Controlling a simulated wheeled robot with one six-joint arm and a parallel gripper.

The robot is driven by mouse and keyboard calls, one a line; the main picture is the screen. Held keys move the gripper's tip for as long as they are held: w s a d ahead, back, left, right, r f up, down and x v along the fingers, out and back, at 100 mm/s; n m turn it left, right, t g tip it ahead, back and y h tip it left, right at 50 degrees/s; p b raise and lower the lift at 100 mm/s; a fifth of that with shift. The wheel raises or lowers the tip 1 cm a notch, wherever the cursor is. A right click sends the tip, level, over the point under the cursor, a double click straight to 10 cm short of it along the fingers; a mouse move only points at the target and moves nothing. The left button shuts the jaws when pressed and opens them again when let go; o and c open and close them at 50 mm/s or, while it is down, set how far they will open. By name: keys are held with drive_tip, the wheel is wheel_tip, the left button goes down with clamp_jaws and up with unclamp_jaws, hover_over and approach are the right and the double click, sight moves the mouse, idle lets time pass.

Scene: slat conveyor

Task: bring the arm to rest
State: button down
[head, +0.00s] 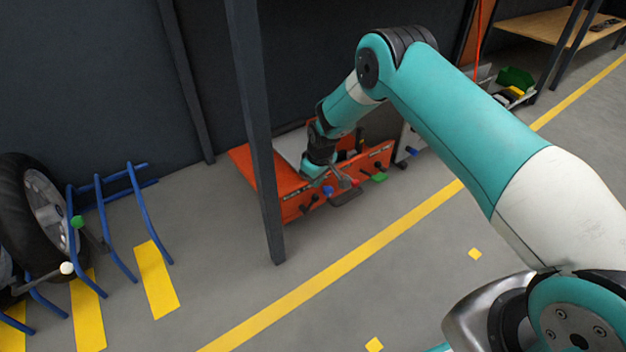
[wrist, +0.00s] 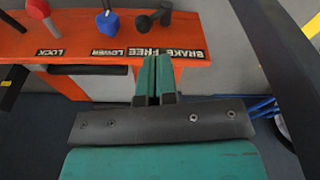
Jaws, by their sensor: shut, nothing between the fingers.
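My arm reaches out over an orange lever bench (head: 292,208) in the head view. My gripper (head: 346,182) is at the bench's front, close to its levers. In the wrist view my gripper (wrist: 155,62) has its two green fingers together, with nothing between them. The fingertips overlap the lower edge of the orange panel (wrist: 110,35) there, by the words BRAKE FREE. I cannot tell whether they touch it. The panel also carries a red-knobbed lever (wrist: 40,10), a blue-knobbed lever (wrist: 107,22) and a black lever (wrist: 150,18).
Blue racks (head: 115,225) and a tyre (head: 40,205) are at the left. A shelf (head: 545,28) and a green bin (head: 515,77) are at the upper right. The floor by the yellow line (head: 350,262) is clear.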

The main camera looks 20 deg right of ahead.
drive_tip(key=s+a+r+y+p, duration=0.15)
drive_tip(key=s+r, duration=0.25)
drive_tip(key=r, duration=0.6)
drive_tip(key=s+a+r+p, duration=0.15)
drive_tip(key=s+r, duration=0.25)
drive_tip(key=r, duration=0.5)
drive_tip(key=s+a+r+y+p, duration=0.1)
drive_tip(key=s+a+r, duration=0.25)
drive_tip(key=r, duration=0.65)
drive_tip(key=s+r+g+p, duration=0.1)
drive_tip(key=s+r, duration=0.4)
drive_tip(key=s, duration=0.5)
drive_tip(key=s+r+p, duration=0.1)
drive_tip(key=s+r, duration=0.3)
drive_tip(key=s, duration=0.5)
drive_tip(key=s+r+g+p, duration=0.1)
drive_tip(key=s+r, duration=0.4)
drive_tip(key=s, duration=0.5)
wheel_tip(320, 180, up, 38)
drive_tip(key=w+p, duration=0.1)
drive_tip(key=p, duration=3.6)
drive_tip(key=shift+d+n+y, duration=0.3)
drive_tip(key=shift+d+y, duration=0.05)
drive_tip(key=shift+y, duration=0.1)
drive_tip(key=shift+f, duration=0.1)
